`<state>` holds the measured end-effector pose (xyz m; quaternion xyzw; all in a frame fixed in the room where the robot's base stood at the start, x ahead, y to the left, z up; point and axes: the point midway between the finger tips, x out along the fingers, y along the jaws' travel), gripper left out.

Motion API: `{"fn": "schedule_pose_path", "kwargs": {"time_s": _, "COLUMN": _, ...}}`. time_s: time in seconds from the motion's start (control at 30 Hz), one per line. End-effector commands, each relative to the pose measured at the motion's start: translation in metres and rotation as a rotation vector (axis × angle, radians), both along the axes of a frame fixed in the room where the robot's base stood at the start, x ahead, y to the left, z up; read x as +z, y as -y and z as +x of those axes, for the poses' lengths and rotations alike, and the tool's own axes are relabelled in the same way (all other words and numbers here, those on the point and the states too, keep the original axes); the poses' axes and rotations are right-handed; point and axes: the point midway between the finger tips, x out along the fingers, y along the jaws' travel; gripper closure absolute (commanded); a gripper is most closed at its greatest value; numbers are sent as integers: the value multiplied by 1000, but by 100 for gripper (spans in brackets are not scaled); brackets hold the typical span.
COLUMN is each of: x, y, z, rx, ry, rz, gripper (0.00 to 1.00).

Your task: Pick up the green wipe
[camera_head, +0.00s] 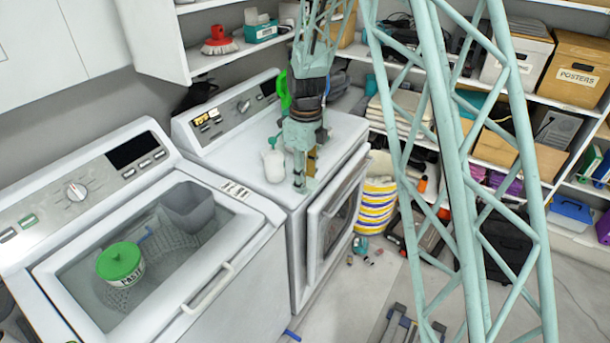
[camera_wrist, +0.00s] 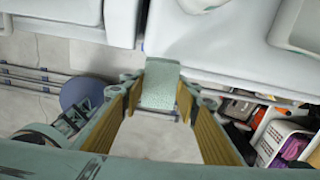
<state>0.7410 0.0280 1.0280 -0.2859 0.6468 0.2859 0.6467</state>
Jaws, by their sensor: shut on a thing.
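In the wrist view, the green wipe (camera_wrist: 158,85) is a pale green, speckled flat piece between the tips of my gripper (camera_wrist: 162,90). The yellow-padded fingers stand on both sides of it and are shut on it. Its far end reaches toward the white machine. In the head view, my gripper (camera_head: 304,168) points down at the front edge of the right-hand white machine (camera_head: 345,130). The wipe is hard to pick out from the fingers there.
A white spray bottle (camera_head: 273,165) stands on the machine just left of my gripper. A green-lidded tub (camera_head: 120,264) sits on the left machine (camera_head: 60,235). Loaded shelves (camera_head: 590,110) stand at the right. A striped basket (camera_head: 376,200) and small items are on the floor.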

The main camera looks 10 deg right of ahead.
Motion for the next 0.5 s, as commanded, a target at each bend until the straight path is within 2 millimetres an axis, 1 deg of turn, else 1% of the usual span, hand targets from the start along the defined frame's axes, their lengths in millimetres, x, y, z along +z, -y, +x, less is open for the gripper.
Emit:
{"fn": "schedule_pose_path", "kwargs": {"time_s": 0.03, "x": 1, "y": -1, "z": -4, "rx": 0, "ry": 0, "rz": 0, "gripper": 80}}
{"fn": "schedule_pose_path", "kwargs": {"time_s": 0.2, "x": 1, "y": -2, "z": -11, "rx": 0, "ry": 0, "rz": 0, "gripper": 80}}
{"fn": "schedule_pose_path", "kwargs": {"time_s": 0.5, "x": 1, "y": -2, "z": -13, "rx": -1, "ry": 0, "rz": 0, "gripper": 80}}
